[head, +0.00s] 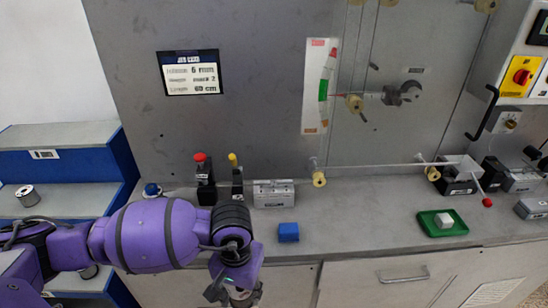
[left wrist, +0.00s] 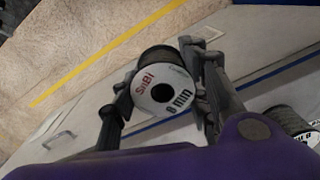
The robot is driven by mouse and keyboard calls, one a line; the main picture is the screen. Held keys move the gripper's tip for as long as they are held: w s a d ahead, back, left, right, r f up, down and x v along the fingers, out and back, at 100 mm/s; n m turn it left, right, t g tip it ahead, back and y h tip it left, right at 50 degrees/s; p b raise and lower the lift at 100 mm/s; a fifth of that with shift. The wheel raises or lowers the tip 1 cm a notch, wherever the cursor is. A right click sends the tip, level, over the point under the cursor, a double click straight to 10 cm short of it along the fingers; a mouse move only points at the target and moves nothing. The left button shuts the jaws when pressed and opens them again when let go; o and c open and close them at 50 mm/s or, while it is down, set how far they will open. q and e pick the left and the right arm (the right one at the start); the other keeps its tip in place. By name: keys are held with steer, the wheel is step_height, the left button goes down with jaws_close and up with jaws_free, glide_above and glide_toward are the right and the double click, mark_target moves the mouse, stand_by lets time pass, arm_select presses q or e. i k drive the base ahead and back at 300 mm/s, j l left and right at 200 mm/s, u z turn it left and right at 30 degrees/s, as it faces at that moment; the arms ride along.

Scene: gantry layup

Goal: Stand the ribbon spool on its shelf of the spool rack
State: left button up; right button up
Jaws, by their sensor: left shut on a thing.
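My left gripper (head: 238,296) points down in front of the cabinet at the bottom edge of the head view. In the left wrist view, my left gripper (left wrist: 165,95) is shut on the ribbon spool (left wrist: 162,94), a white-flanged reel with dark ribbon, red lettering and a black "mm" mark. The blue spool rack (head: 122,160) stands at the left of the head view with grey shelves. Another spool (head: 27,195) stands on its middle shelf. A spool also shows at the right of the left wrist view (left wrist: 288,122). My right gripper is out of view.
The grey worktop (head: 350,222) bears a blue block (head: 288,232), a green tray (head: 442,223) with a white block, and red and yellow knobbed levers (head: 203,180). Cabinet fronts with a handle (head: 403,275) lie below. My left arm covers part of the rack.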

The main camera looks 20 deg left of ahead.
mark_target(19, 138)
steer(key=k+j, duration=0.1)
steer(key=j, duration=0.35)
steer(key=k+j+z, duration=0.1)
steer(key=j, duration=0.4)
steer(key=k+j, duration=0.1)
steer(key=j, duration=0.35)
steer(key=k+j, duration=0.15)
steer(key=j, duration=0.3)
steer(key=j+z, duration=0.1)
steer(key=j, duration=0.85)
steer(key=k+j+z, duration=0.1)
steer(key=j, duration=0.85)
